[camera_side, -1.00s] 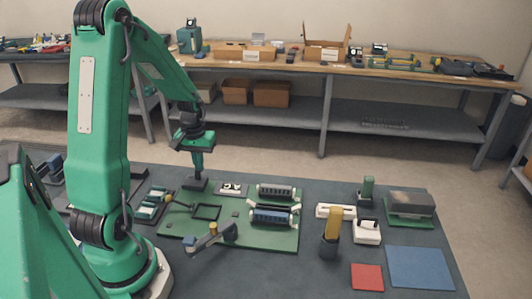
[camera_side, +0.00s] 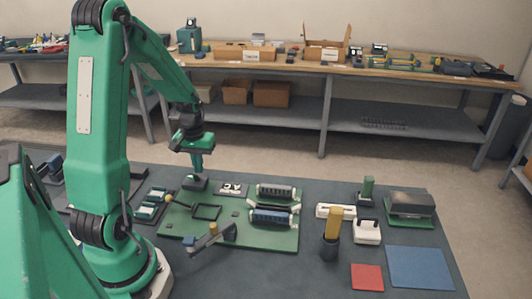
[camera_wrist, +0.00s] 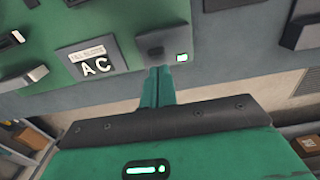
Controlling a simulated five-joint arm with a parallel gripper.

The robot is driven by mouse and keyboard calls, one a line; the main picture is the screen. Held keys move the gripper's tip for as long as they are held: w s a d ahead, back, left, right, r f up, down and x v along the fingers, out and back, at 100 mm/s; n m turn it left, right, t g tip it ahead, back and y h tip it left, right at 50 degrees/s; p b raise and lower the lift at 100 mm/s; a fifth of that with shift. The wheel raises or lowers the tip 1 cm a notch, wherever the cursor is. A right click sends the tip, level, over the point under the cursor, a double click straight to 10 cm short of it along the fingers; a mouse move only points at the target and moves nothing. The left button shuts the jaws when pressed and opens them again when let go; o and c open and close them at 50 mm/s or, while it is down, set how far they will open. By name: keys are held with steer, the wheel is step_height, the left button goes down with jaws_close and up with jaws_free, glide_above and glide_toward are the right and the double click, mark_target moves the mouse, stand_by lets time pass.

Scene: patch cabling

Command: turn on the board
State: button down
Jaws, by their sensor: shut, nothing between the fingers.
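The green board (camera_side: 230,238) lies flat on the dark bench mat. At its far-left edge is a dark switch-like block (camera_side: 190,184), also seen in the wrist view (camera_wrist: 157,42). A small light (camera_wrist: 182,57) on it glows whitish with green and pink edges. My gripper (camera_side: 197,171) points down at this block with its fingers shut and empty. In the wrist view the green fingers (camera_wrist: 158,72) end at the block's edge; whether they touch it is unclear.
A yellow-topped post (camera_side: 333,230), a white block (camera_side: 367,231) and a green-and-grey unit (camera_side: 410,208) stand right. Red (camera_side: 367,277) and blue (camera_side: 420,267) pads lie front right.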

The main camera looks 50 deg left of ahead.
steer(key=shift+w+a+f, duration=0.2)
steer(key=shift+w+a, duration=0.1)
steer(key=shift+a, duration=0.05)
stand_by(0.4)
steer(key=shift+w+a+r, duration=0.4)
steer(key=shift+w+a, duration=0.25)
steer(key=shift+w+a+r, duration=0.35)
steer(key=shift+w+a, duration=0.25)
steer(key=s+d+r, duration=0.4)
steer(key=r, duration=0.3)
steer(key=shift+s+d+r, duration=0.2)
steer(key=shift+d+r, duration=0.05)
steer(key=shift+r, duration=0.1)
steer(key=s+d+r+m+t, duration=0.2)
steer(key=d+r+m, duration=0.2)
steer(key=d, duration=0.7)
steer(key=s+d+r+m+t, duration=0.2)
steer(key=d+r+m, duration=0.3)
steer(key=d, duration=0.6)
step_height(320, 180, up, 2)
steer(key=shift+s+t, duration=0.4)
steer(key=shift+t, duration=0.4)
